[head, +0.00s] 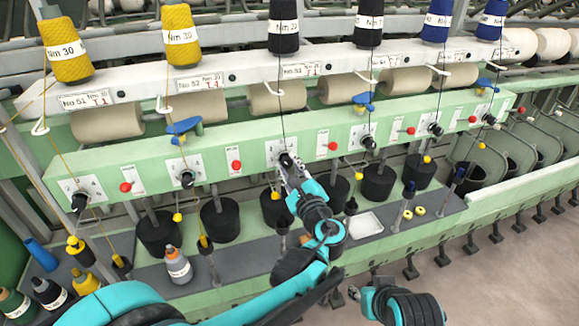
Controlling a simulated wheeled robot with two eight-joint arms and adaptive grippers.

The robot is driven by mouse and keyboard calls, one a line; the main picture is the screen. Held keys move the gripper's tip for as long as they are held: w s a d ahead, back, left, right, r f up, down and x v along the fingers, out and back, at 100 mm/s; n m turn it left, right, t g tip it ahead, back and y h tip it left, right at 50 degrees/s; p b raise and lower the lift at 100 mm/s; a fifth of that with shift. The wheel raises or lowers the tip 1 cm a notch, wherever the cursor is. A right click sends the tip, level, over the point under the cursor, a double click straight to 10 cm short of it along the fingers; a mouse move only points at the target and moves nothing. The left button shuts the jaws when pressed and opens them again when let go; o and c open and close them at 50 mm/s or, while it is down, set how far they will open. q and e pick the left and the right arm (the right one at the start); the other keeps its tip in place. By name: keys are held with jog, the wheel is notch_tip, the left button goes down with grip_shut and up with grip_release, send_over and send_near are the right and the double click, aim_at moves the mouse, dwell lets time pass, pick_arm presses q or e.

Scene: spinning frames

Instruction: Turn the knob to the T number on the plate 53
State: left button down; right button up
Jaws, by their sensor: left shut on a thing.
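The dial numbers there are too small and partly covered to read. My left gripper (289,169) reaches up from below and is shut on this knob. Its fingers hide part of the knob. My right gripper (368,294) is low at the bottom, away from the beam, and its finger state is unclear.
A red button (236,166) is left of the knob and another red button (332,146) right of it. Neighbouring knobs (187,178) line the beam. Yarn threads hang down in front. A white tray (365,224) lies on the grey shelf. The floor at right is clear.

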pick_arm(q)
jog(key=n, duration=0.4)
jog(key=shift+r+n, duration=0.1)
jog(key=shift+n, duration=0.2)
jog(key=n, duration=0.3)
jog(key=shift+n, duration=0.4)
jog(key=n, duration=0.4)
jog(key=shift+p, duration=0.3)
jog(key=shift+n, duration=2.1)
jog(key=c, duration=1.2)
grip_release()
